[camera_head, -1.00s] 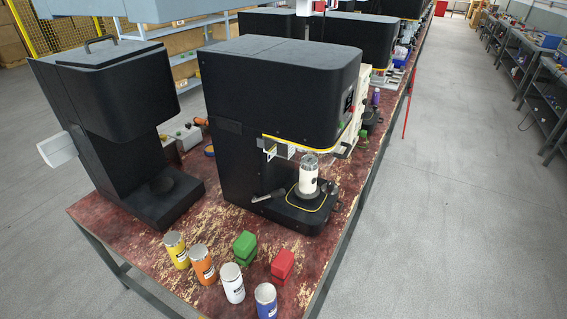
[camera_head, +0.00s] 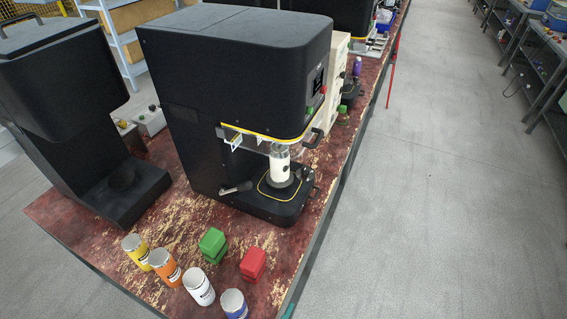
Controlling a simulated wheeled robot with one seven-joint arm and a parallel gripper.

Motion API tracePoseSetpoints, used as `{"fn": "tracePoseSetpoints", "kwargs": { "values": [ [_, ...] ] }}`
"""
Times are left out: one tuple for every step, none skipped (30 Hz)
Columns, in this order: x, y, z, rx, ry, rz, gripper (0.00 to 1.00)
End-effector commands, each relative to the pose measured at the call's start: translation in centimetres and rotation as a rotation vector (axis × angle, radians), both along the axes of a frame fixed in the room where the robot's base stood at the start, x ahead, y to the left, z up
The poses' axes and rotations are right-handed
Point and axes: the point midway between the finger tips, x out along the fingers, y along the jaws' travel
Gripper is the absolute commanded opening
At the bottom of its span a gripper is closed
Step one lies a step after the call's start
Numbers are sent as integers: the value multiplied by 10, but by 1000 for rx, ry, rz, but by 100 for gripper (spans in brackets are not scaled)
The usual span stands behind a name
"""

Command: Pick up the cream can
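A cream can (camera_head: 280,168) stands upright on the round plate of the large black seamer (camera_head: 235,85), under its yellow-edged head. Its top is close below the head, and I cannot tell if they touch. A whiter can (camera_head: 199,288) with a dark label stands at the table's near edge, among a yellow can (camera_head: 137,252), an orange can (camera_head: 166,268) and a blue can (camera_head: 234,305). The blue can is cut by the bottom edge of the view. My gripper is not in view.
A green block (camera_head: 213,245) and a red block (camera_head: 253,264) lie on the worn red table (camera_head: 180,213) between the cans and the seamer. A second black machine (camera_head: 70,110) stands left. The floor (camera_head: 430,200) to the right is clear.

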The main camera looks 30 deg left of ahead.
Motion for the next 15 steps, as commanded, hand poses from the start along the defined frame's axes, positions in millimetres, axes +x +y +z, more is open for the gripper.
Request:
{"fn": "tracePoseSetpoints", "kwargs": {
  "values": [
    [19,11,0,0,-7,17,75],
    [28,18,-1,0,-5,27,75],
    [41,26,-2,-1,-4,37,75],
    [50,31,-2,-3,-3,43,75],
    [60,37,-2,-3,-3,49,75],
    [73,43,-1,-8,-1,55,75],
    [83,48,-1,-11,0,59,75],
    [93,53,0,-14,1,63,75],
    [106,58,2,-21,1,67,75],
    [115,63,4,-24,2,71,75],
    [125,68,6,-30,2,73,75],
    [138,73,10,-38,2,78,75],
    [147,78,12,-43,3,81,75],
    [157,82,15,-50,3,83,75],
    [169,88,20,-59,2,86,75]
  ]
}}
